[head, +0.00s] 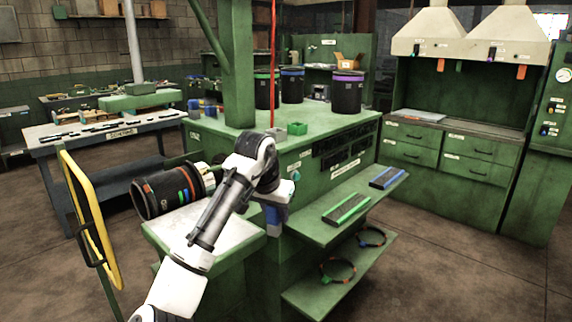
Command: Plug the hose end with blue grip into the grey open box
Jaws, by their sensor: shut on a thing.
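My arm reaches up from the bottom of the head view and bends down at the green workbench. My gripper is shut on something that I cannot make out. A blue and pale grey part (275,216) shows just below the wrist. I cannot tell whether it is the blue grip or a fixture on the bench. A small grey box (277,133) stands on the bench top, beside a green open box (297,128). I cannot see into the grey box.
A black drum with coloured bands (165,192) lies left of my arm, over a pale-topped stand (215,232). A yellow-framed cart handle (92,225) stands at the left. A green post (238,70) rises from the bench. Shelves (340,215) with strips jut out at the right.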

